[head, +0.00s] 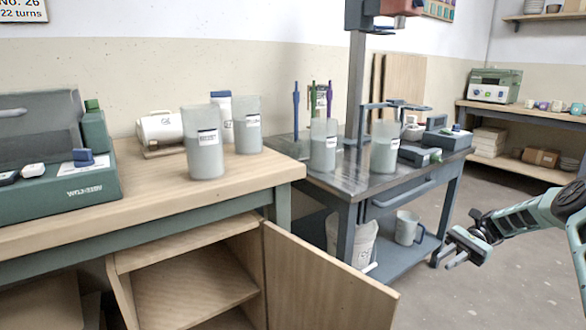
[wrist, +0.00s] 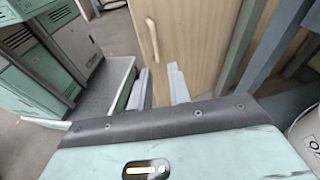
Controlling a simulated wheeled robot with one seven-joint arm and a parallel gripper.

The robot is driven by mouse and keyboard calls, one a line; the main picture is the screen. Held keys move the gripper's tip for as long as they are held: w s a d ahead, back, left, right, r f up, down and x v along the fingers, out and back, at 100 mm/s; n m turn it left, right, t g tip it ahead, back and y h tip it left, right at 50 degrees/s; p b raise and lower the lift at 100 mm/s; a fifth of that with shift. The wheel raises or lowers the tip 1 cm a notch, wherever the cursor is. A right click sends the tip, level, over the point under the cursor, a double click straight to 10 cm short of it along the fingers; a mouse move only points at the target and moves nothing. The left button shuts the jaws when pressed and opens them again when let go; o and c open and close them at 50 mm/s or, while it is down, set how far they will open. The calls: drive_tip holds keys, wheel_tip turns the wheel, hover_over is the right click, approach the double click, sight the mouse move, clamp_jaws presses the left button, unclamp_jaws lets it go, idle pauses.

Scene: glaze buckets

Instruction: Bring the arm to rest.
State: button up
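My gripper (head: 447,258) hangs in free air at the right of the head view, in front of the metal cart and over the floor. Its two fingers point left and slightly down. In the wrist view the fingers (wrist: 160,86) stand apart with nothing between them. The wooden cabinet door (wrist: 185,40) shows beyond the fingertips; I cannot tell how far off it is.
The cabinet door (head: 325,285) stands open below the wooden bench (head: 265,175). The metal cart (head: 345,180) carries glaze buckets (head: 323,150), and a jug (head: 407,228) stands on its lower shelf. Floor (head: 490,300) around my gripper is clear.

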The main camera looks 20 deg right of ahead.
drive_tip(key=w+a+r+n+g+h, duration=0.2)
drive_tip(key=a+r, duration=0.1)
drive_tip(key=a, duration=0.4)
drive_tip(key=w+a+r+n+g+h, duration=0.1)
drive_tip(key=a+r+n+h, duration=0.15)
drive_tip(key=a, duration=0.45)
drive_tip(key=s+a+r+n+h, duration=0.3)
drive_tip(key=a, duration=0.6)
drive_tip(key=s+a+r+n+h, duration=0.2)
drive_tip(key=a+n+h, duration=0.1)
drive_tip(key=a, duration=0.6)
drive_tip(key=s+a+r+n+t+h, duration=0.1)
drive_tip(key=s+a+n+t, duration=0.2)
drive_tip(key=s, duration=0.5)
drive_tip(key=s+a+r+n+h, duration=0.1)
drive_tip(key=s+a+n+h, duration=0.1)
drive_tip(key=s+a+n, duration=0.45)
drive_tip(key=s+a+r+n+t+h, duration=0.1)
drive_tip(key=s+r+n+t, duration=0.15)
drive_tip(key=s, duration=0.65)
wheel_tip(320, 180, up, 31)
drive_tip(key=p, duration=3.2)
drive_tip(key=shift+s, duration=0.25)
drive_tip(key=shift+f, duration=0.1)
